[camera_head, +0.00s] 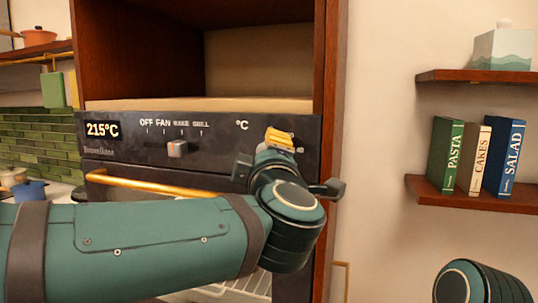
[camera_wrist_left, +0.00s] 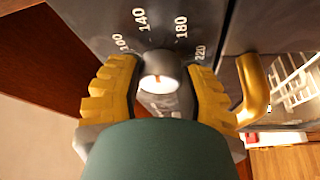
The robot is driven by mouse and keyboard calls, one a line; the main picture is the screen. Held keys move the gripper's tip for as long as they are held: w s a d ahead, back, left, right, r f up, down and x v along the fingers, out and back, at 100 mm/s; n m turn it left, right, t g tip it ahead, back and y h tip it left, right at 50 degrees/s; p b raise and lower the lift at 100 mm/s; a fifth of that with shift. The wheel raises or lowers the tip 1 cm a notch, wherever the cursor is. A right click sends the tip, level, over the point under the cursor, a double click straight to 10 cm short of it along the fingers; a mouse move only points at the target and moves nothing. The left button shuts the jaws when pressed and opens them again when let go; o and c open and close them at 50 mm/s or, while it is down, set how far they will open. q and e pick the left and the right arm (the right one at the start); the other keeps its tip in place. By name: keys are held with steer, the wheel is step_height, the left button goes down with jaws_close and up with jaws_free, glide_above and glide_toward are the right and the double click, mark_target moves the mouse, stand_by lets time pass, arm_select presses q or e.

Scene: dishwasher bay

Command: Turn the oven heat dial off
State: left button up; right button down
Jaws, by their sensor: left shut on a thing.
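The oven's dark control panel (camera_head: 225,153) carries a display (camera_head: 102,130) reading 215°C. In the head view the gripper hides the dial. My right gripper is out of view.
A mode knob (camera_head: 177,149) sits under the OFF, FAN, BAKE and GRILL marks. A gold oven handle (camera_head: 150,185) lies below the panel and close to my left gripper in the wrist view (camera_wrist_left: 253,90). Shelves with books (camera_head: 505,158) are at right.

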arm_select(q)
steer(key=n, duration=0.1)
steer(key=n+g+p, duration=0.1)
steer(key=n, duration=0.2)
steer(key=shift+r+n+g, duration=0.3)
steer(key=n+p, duration=0.1)
steer(key=n, duration=0.1)
steer(key=n+g+p, duration=0.1)
steer(key=shift+r+n+g, duration=0.15)
steer(key=shift+n+g, duration=0.15)
steer(key=shift+n, duration=0.1)
steer(key=n+g+h+p, duration=0.1)
steer(key=n, duration=0.1)
steer(key=n+h+p, duration=0.1)
steer(key=n, duration=0.1)
steer(key=shift+a+r+g+p, duration=0.1)
steer(key=shift+a+g+p, duration=0.05)
steer(key=shift+g+p, duration=0.25)
steer(key=n+g+h+p, duration=0.1)
steer(key=n+h+p, duration=0.1)
steer(key=n, duration=0.1)
steer(key=shift+w, duration=0.1)
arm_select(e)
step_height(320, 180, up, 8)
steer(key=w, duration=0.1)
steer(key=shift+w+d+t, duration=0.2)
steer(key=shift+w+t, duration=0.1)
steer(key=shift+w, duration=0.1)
arm_select(q)
steer(key=shift+n, duration=0.3)
